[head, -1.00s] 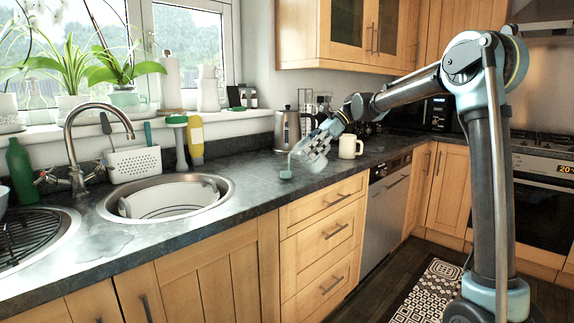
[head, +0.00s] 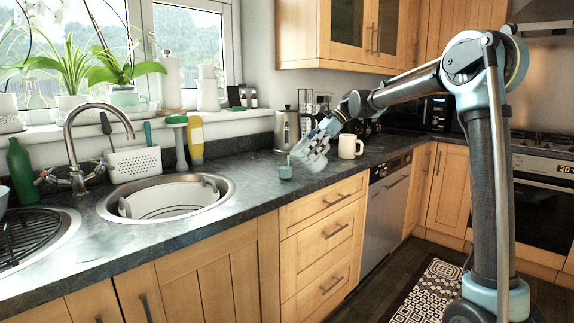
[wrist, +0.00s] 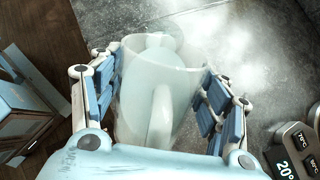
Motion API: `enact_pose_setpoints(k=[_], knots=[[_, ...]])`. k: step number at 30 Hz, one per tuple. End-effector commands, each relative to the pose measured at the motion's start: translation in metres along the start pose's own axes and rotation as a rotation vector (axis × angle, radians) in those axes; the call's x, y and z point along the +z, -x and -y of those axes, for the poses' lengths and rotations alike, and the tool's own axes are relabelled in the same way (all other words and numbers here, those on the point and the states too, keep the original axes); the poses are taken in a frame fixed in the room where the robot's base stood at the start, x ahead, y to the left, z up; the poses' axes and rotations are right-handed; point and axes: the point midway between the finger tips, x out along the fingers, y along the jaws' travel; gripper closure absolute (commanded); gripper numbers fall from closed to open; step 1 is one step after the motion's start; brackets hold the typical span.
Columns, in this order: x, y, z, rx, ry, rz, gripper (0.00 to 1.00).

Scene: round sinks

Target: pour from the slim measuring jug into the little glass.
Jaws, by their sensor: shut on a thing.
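My gripper (head: 304,158) is shut on the slim measuring jug (wrist: 150,88), whose clear wall, pale handle and pale blue-white contents show between the finger pads in the wrist view. In the head view the jug is mostly hidden by the fingers, low over the counter. The little glass (head: 286,172) is a small teal shape on the dark worktop, just below and left of my fingertips. I cannot make out the glass in the wrist view, and I cannot tell whether liquid is running into it.
A steel kettle (head: 287,130) stands behind the gripper; its temperature panel (wrist: 292,150) shows close by in the wrist view. A cream mug (head: 350,146) is to the right. A round sink (head: 170,197) lies left. The worktop front edge is near, with bare worktop (head: 250,180) left of the glass.

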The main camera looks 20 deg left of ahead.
Motion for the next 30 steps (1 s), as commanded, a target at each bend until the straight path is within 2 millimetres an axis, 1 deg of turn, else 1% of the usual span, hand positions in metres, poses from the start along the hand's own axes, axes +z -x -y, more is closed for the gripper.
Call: enact_pose_setpoints(k=[14, 20, 26, 30], knots=[[0.0, -0.001, 0.0, -0.001, -0.001, -0.024, 0.74], [-0.004, 0.006, 0.001, -0.003, -0.001, 0.116, 0.74], [-0.015, 0.018, 0.001, -0.003, 0.002, 0.274, 0.74], [-0.015, 0.019, 0.0, -0.001, 0.004, 0.299, 0.74]])
